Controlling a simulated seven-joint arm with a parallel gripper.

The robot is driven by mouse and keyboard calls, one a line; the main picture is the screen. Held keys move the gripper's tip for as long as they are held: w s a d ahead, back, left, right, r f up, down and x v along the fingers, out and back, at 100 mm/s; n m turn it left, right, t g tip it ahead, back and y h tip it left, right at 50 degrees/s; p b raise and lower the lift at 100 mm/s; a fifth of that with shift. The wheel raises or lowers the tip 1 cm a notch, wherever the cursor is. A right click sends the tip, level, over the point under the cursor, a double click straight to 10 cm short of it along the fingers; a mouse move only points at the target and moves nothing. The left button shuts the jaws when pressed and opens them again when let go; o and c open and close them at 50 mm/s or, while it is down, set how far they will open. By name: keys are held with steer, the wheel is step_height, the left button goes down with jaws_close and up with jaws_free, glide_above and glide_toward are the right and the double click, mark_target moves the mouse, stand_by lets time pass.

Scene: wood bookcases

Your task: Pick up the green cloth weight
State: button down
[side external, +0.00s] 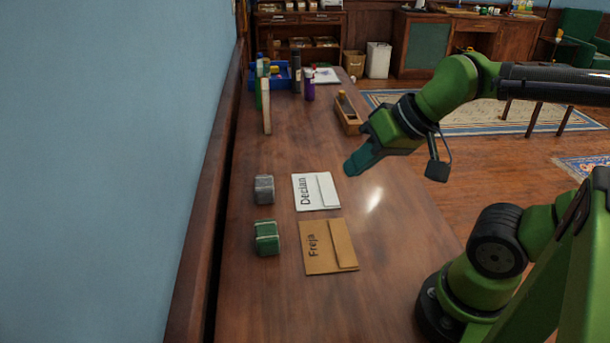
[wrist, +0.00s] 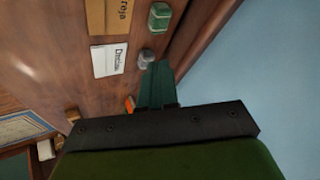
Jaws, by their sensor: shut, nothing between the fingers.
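The green cloth weight (side external: 267,238) is a small block on the wooden table, left of the brown envelope marked Freja. It also shows at the top of the wrist view (wrist: 160,16). A grey weight (side external: 264,189) of similar size sits just behind it, left of the white Declan envelope; it shows in the wrist view too (wrist: 146,58). My gripper (side external: 350,170) is above the table, right of and behind the Declan envelope, well apart from the green weight. Its teal fingers (wrist: 158,84) are shut with nothing between them.
The brown envelope (side external: 328,247) and white envelope (side external: 316,192) lie flat. Toward the back stand a wooden tray (side external: 348,115), a purple bottle (side external: 309,85), upright books (side external: 265,105) and a blue bin (side external: 283,76). A wall runs along the left.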

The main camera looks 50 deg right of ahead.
steer(key=c, duration=1.8)
jaws_free()
steer(key=o, duration=1.5)
